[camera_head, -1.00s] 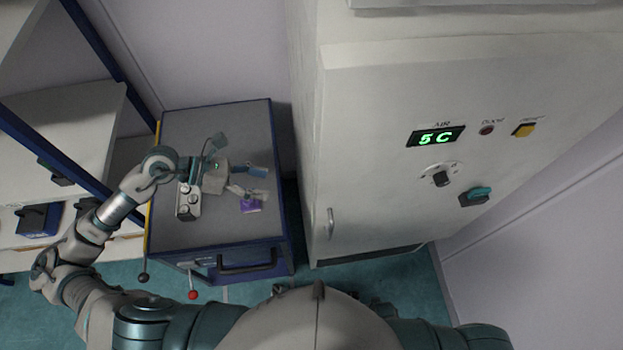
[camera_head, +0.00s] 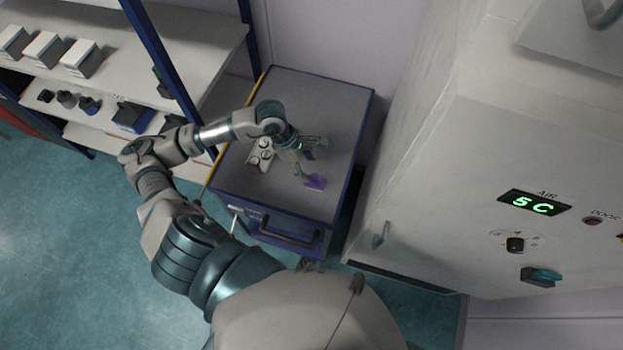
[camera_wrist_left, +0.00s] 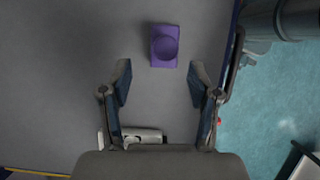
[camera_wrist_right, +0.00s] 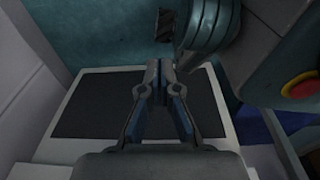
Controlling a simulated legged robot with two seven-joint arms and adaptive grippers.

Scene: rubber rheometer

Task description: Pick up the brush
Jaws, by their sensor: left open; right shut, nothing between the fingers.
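My left gripper (camera_head: 311,160) is over the cart top, close to the purple block. In the left wrist view its fingers (camera_wrist_left: 160,78) are open with nothing between them.
A pale device with round knobs (camera_head: 260,154) lies on the cart left of my left gripper. A large white cabinet (camera_head: 440,180) with a green display stands on the right. Shelves with boxes (camera_head: 150,45) stand on the left. The cart's far part is clear.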

